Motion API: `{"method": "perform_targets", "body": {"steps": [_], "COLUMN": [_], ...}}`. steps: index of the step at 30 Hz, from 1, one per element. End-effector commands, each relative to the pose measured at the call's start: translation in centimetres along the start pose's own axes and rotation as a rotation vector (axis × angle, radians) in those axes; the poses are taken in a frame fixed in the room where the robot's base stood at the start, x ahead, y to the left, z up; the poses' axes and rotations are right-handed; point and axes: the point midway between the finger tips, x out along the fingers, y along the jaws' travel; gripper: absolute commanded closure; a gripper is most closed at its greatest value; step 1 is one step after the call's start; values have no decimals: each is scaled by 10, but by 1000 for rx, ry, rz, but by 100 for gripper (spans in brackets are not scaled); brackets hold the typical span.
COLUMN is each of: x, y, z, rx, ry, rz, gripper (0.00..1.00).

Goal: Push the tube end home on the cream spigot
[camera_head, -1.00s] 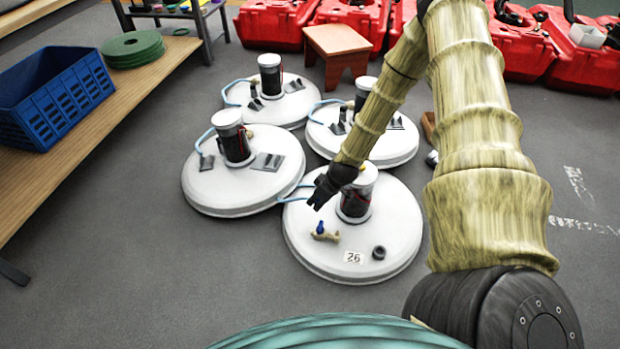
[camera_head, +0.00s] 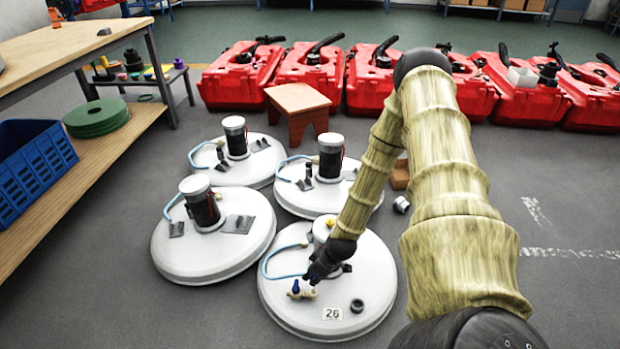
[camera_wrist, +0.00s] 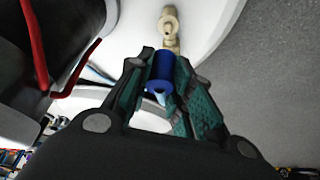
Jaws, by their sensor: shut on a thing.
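The cream spigot fitting (camera_head: 306,295) lies on the white round lid (camera_head: 352,262) marked 26. It also shows in the wrist view (camera_wrist: 171,28), just beyond my fingertips. A dark blue cylindrical piece (camera_wrist: 162,68) sits at its near side, between my fingertips in that view. The light blue tube (camera_head: 268,262) loops from the lid's left side to my gripper (camera_head: 314,277). My gripper (camera_wrist: 163,78) is shut on the tube, whose pale blue part (camera_wrist: 155,93) shows between the fingers. Whether the tube end touches the fitting is hidden.
A dark ring (camera_head: 357,306) and a dark, light-topped cylinder beside my gripper stand on the same lid. Three similar white tanks lie behind and left, one of them here (camera_head: 212,243). A wooden stool (camera_head: 298,100) and red cases stand behind.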

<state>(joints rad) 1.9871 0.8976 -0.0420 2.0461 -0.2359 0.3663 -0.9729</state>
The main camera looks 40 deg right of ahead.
Motion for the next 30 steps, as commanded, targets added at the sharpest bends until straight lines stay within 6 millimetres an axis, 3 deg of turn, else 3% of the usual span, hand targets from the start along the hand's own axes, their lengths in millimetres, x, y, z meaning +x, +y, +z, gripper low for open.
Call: {"method": "perform_targets", "body": {"steps": [16, 30], "x": [2, 27], "y": [0, 0], "z": [1, 12], "rx": [-1, -1], "ry": [0, 0], "rz": [0, 0], "gripper": [92, 92]}}
